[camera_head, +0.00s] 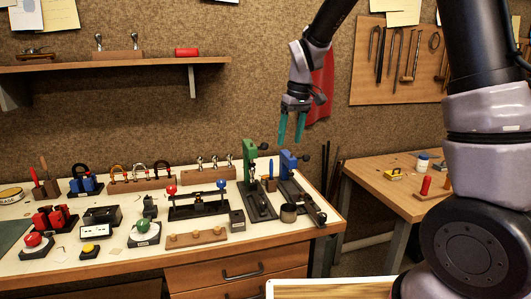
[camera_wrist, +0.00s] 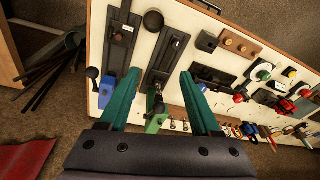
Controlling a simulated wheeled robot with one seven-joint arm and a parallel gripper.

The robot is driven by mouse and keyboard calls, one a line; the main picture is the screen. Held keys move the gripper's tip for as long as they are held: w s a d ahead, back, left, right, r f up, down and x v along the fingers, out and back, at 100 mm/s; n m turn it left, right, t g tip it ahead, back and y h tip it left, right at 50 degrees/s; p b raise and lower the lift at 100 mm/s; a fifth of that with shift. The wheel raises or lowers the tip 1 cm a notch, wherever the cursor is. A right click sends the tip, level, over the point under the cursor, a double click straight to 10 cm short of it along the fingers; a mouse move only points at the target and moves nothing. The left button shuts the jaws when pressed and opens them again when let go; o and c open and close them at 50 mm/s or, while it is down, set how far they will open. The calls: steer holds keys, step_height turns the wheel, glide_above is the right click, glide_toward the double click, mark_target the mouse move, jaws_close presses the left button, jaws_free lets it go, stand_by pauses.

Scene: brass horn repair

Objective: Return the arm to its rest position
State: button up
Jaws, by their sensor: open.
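My gripper (camera_head: 292,127) hangs in the air above the right end of the workbench, with its two teal fingers pointing down. In the wrist view the fingers (camera_wrist: 156,88) stand apart with nothing between them. The gripper is open and empty. Below it stand a green upright tool (camera_head: 249,160) and a blue upright tool (camera_head: 287,163), both on dark bases on the bench. Both are apart from the fingers.
The workbench (camera_head: 120,262) holds several small tools and fixtures. A wooden shelf (camera_head: 110,64) is on the wall at left. A second table (camera_head: 385,185) stands at right, under a tool board (camera_head: 400,90). A red cloth (camera_head: 321,90) hangs behind the gripper.

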steer(key=s+d+r+m+t+y, duration=0.1)
steer(key=s+d+r+m+t, duration=0.3)
steer(key=s+d+r, duration=0.55)
steer(key=s+d+r+m+t, duration=0.1)
steer(key=s+d+r+m, duration=0.1)
steer(key=s+d+m, duration=0.1)
steer(key=s+d+r+m+t, duration=0.1)
steer(key=s+d+r+m, duration=0.2)
steer(key=s+d, duration=0.2)
steer(key=s, duration=0.3)
steer(key=shift+s+r+h, duration=0.2)
steer(key=shift+s+h, duration=0.1)
